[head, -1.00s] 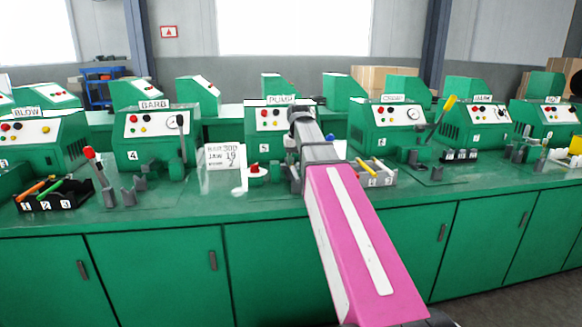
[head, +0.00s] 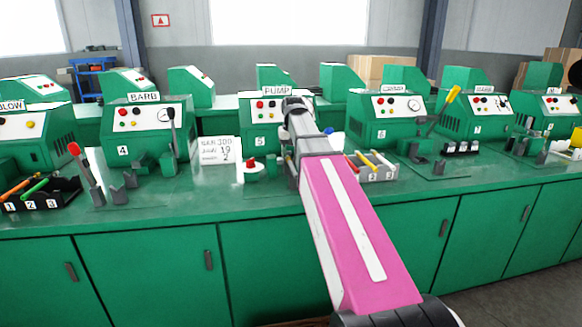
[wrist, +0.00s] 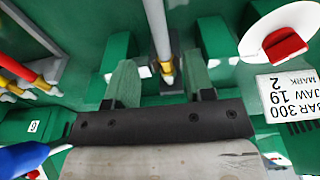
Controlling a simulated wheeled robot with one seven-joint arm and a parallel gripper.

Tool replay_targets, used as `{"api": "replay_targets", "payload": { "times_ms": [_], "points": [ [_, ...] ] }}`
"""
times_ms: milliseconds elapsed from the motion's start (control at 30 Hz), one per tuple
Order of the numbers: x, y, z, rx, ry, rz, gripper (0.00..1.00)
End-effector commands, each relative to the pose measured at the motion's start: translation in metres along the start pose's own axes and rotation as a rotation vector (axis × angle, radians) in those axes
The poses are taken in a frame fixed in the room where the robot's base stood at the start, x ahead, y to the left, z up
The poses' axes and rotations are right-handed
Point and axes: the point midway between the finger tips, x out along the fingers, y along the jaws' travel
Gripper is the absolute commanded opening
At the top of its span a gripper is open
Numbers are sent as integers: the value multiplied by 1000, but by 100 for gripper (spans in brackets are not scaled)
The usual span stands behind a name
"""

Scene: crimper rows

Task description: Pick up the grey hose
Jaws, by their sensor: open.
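In the wrist view the grey hose (wrist: 157,28) comes in from the top edge, with a yellow band and a metal tip at its lower end. My gripper (wrist: 158,75) is open, one finger on each side of the hose's lower end. The hose lies between the fingers, and a gap seems to show on both sides. I cannot tell how its depth compares with the fingertips. In the head view my arm hides the gripper and the grey hose, in front of the machine labelled PUMP (head: 258,137).
In the wrist view a red hose (wrist: 18,68) is at the left, a blue object (wrist: 28,160) lower left, a red knob (wrist: 284,46) and a card (wrist: 288,95) at the right. In the head view a tray (head: 378,175) of coloured sticks stands right of my arm.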

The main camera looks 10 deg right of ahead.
Motion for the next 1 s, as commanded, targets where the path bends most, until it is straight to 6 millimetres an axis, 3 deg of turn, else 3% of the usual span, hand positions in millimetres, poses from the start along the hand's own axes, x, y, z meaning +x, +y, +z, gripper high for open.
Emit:
{"api": "replay_targets", "payload": {
  "times_ms": [333,600,633,767,1000],
  "points": [
    [42,-2,7,0,-2,0,49],
    [46,-2,6,0,0,0,49],
    [46,-2,6,0,0,0,46],
    [46,-2,7,0,0,0,3],
    [46,-2,6,0,0,0,0]
  ]
}}
